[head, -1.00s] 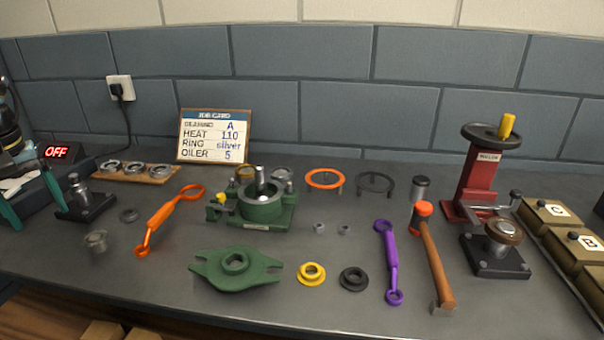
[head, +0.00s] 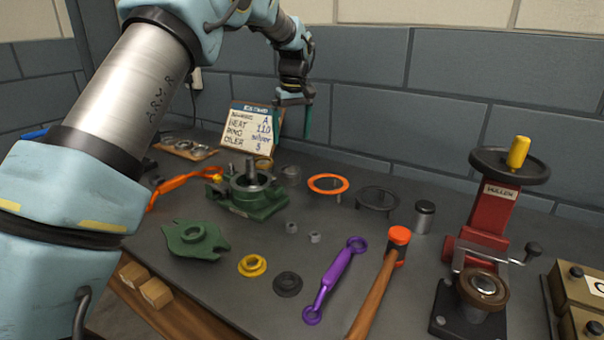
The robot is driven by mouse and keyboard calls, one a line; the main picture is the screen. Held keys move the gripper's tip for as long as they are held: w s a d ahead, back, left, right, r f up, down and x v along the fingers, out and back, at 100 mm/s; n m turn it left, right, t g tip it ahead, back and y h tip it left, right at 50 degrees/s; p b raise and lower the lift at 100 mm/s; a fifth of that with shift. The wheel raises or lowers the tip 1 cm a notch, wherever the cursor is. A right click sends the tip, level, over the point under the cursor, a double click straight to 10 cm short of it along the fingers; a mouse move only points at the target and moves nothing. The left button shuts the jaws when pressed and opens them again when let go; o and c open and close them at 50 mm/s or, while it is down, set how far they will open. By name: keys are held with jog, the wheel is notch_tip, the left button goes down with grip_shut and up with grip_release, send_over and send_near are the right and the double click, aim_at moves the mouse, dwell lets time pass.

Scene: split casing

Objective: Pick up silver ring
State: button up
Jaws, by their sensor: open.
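A small silver ring (head: 291,172) stands on the bench in the head view, just behind the green casing half (head: 250,192) and partly hidden by it. A brass-coloured ring (head: 267,164) is to its left, also partly hidden. My gripper (head: 293,118) is open and empty, its fingers pointing down. In the picture it is above the silver ring, beside the right edge of the job card (head: 247,131). The card reads "silver" for the ring.
A wooden board (head: 184,148) with metal rings lies at the left. An orange ring stand (head: 328,184) and a dark ring stand (head: 377,199) stand to the right. A green cover (head: 192,240), yellow ring (head: 252,265), purple wrench (head: 336,275) and hammer (head: 378,290) lie in front.

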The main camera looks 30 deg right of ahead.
aim_at(291, 170)
jog(key=f+p, duration=0.1)
jog(key=f, duration=0.2)
jog(key=w+f+p, duration=0.1)
jog(key=f, duration=0.2)
jog(key=f+p, duration=0.1)
jog(key=f, duration=0.3)
jog(key=shift+w+d+f, duration=0.1)
jog(key=shift+w, duration=0.05)
jog(key=c, duration=1.3)
